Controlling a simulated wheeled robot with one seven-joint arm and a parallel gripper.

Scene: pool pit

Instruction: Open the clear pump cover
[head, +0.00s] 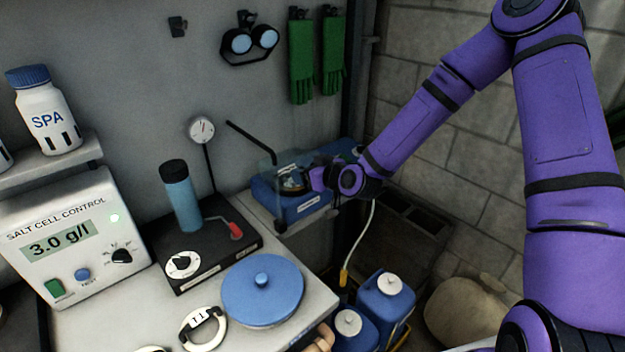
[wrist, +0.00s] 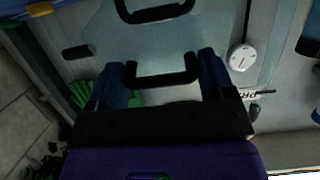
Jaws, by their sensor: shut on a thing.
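The clear pump cover (head: 268,172) is a see-through pane above the blue pump housing (head: 305,208), beyond the bench's far right corner. It appears raised at an angle; how far is hard to tell. My gripper (head: 314,180) is at the cover's right side. In the wrist view the cover is a pale translucent panel (wrist: 150,42). A black bar handle (wrist: 163,80) on it lies between the fingers of my gripper (wrist: 163,72), which is shut on it. The finger contact is partly hidden by the gripper body.
A blue round lid (head: 262,290), a blue bottle (head: 181,198) on a black unit and a salt cell control box (head: 75,245) stand on the bench. Blue jugs (head: 385,300) stand below at right. A gauge (head: 202,131) and green gloves (head: 302,60) are near the wall.

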